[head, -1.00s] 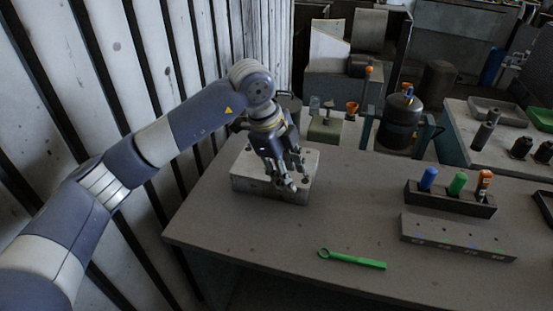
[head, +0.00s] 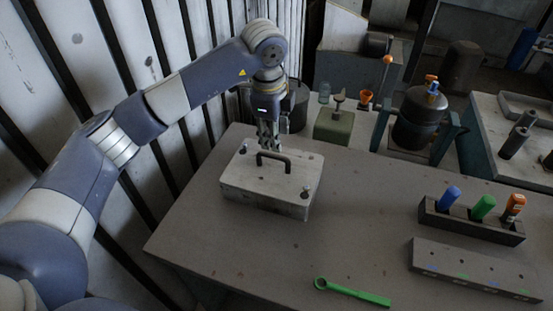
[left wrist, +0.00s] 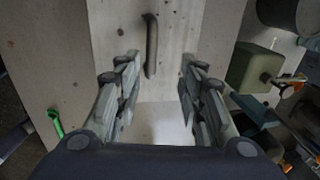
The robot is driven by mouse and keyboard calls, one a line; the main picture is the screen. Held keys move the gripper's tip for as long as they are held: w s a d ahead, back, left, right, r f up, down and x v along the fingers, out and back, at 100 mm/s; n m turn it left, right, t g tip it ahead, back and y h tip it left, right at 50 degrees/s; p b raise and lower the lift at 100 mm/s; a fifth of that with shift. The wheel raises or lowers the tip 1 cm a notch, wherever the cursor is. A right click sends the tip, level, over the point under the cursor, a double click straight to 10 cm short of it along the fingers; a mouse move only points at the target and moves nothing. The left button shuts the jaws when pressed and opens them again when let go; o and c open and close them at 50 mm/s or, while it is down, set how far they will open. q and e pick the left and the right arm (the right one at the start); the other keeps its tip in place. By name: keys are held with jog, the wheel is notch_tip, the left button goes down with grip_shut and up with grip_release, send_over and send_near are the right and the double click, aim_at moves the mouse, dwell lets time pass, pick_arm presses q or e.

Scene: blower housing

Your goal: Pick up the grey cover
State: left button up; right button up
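The grey cover (head: 245,186) is a flat light-grey block with a dark arched handle (head: 273,158) on top and small knobs near its corners. It sits at the far left of the table. It also shows in the left wrist view (left wrist: 112,45), with its handle (left wrist: 151,45) beyond the fingers. My left gripper (head: 268,146) is over the back edge of the cover, behind the handle. In the left wrist view my left gripper (left wrist: 158,85) has its fingers wide apart with nothing between them. My right gripper is not in view.
A green wrench (head: 352,292) lies near the table's front. A dark holder (head: 470,222) with blue, green and orange items stands at right, beside a grey bar (head: 475,270). A green block (head: 333,126) and a dark canister (head: 417,118) stand behind the table.

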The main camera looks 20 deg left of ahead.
aim_at(276, 155)
pick_arm(q)
jog(key=f, duration=0.2)
jog(key=shift+s+f+p, duration=0.3)
jog(key=shift+f+p, duration=0.05)
jog(key=shift+w+f, duration=0.15)
jog(key=shift+f, duration=0.15)
jog(key=f+p, duration=0.1)
jog(key=f, duration=0.1)
jog(key=f+p, duration=0.1)
jog(key=f, duration=0.1)
jog(key=shift+w+d+f+p, duration=0.1)
jog(key=shift+w+d+p, duration=0.1)
jog(key=shift+p, duration=0.1)
jog(key=shift+f, duration=0.3)
jog(key=shift+w+f, duration=0.15)
jog(key=shift+w, duration=0.05)
jog(key=shift+c, duration=0.2)
grip_shut()
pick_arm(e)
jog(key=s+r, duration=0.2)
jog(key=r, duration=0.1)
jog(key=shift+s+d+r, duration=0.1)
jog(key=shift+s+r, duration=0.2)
